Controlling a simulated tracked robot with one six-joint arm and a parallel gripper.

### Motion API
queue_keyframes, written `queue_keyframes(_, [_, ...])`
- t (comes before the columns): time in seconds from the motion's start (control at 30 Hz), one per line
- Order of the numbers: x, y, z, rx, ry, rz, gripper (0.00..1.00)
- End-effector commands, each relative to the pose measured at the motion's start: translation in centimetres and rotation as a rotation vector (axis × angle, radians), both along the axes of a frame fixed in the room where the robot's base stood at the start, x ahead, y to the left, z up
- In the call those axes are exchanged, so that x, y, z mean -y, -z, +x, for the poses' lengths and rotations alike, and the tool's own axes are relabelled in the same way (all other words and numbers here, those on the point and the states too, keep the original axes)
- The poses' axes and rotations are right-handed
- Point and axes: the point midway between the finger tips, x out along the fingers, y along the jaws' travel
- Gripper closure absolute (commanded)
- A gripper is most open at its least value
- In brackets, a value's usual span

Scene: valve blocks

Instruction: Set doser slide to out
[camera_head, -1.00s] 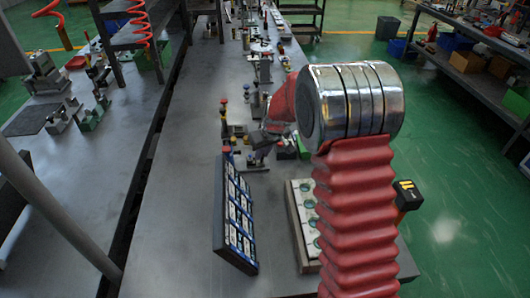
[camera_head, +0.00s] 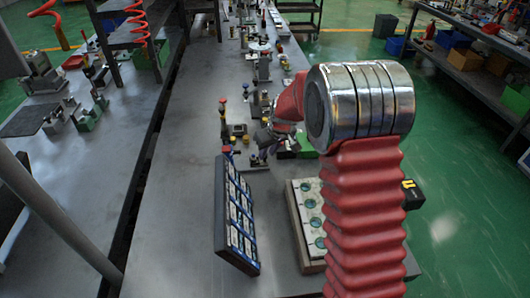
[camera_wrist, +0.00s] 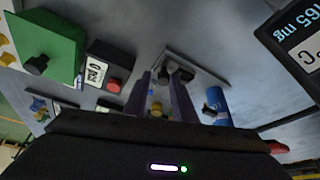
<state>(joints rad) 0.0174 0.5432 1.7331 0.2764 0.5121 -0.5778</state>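My gripper (camera_wrist: 160,82) points at the bench in the wrist view. Its two dark fingers stand apart, with small blue and yellow details showing through the gap. Just beyond the fingertips is a small dark fixture (camera_wrist: 181,72) on a grey plate (camera_wrist: 204,74); I cannot tell for sure that it is the doser slide, or whether anything touches it. A blue cylinder (camera_wrist: 217,104) is right of the fingers. In the head view my gripper (camera_head: 262,143) is low over the bench fixtures, too small there to read its fingers.
In the wrist view, a green block (camera_wrist: 52,45) and a black box (camera_wrist: 104,72) with a red button are at left, and a display (camera_wrist: 296,42) at upper right. In the head view, a dark label panel (camera_head: 236,220) and a block with round ports (camera_head: 306,215) stand nearer on the bench.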

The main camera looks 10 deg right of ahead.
Motion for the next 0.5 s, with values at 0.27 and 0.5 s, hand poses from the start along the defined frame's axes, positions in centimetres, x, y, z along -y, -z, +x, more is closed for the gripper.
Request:
queue_keyframes(0.27, [-0.1,-0.1,0.0,0.001,-0.001,0.001,0.77])
queue_keyframes(0.5, [0.1,-1.7,-0.5,0.003,0.000,0.001,0.77])
